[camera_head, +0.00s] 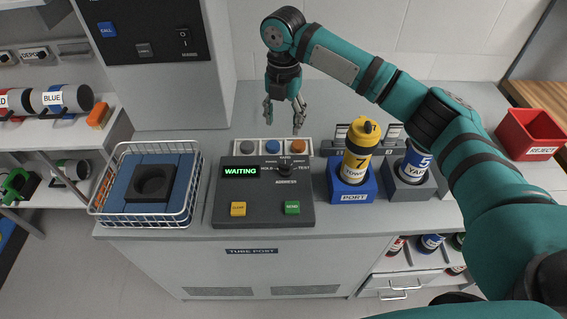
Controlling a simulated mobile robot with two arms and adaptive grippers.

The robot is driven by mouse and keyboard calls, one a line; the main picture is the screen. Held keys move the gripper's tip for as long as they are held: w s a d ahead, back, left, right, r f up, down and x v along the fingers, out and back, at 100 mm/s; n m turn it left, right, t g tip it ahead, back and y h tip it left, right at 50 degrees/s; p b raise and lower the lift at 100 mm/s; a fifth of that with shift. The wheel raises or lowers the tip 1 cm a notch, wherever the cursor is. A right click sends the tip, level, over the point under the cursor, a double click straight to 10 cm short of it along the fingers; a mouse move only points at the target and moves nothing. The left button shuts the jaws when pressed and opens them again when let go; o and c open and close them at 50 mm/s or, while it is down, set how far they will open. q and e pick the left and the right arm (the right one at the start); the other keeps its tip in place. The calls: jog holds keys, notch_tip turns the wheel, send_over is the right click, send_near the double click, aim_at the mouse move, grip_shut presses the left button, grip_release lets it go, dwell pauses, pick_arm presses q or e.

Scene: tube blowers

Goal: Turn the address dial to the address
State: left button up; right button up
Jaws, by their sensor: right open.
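The control panel (235,207) is a dark sloped box on the counter, with a green screen that reads WAITING. The address dial (285,169) is a dark knob at its upper right, with small labels around it and ADDRESS below; which label it points to is too small to tell. A yellow button (238,209) and a green button (292,207) sit low on the panel. My right gripper (284,117) is open and empty, pointing down above and behind the panel, apart from the dial. My left gripper is not in view.
Grey, blue and orange round pieces sit in a white strip (305,147) behind the panel. A wire basket (190,210) stands at the left. A red REJECT bin (530,133) is at the right.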

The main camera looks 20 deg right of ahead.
aim_at(283, 166)
notch_tip(283, 166, down, 17)
jog(key=p, duration=0.3)
jog(key=shift+r, duration=0.1)
grip_shut()
dwell(0.3)
jog(key=shift+m+p, duration=0.3)
jog(key=shift+p, duration=0.05)
jog(key=m+p, duration=0.1)
jog(key=m, duration=0.2)
jog(key=shift+w, duration=0.15)
jog(key=shift+w+m+p, duration=0.1)
jog(key=shift+m+p, duration=0.3)
jog(key=shift+m, duration=1.2)
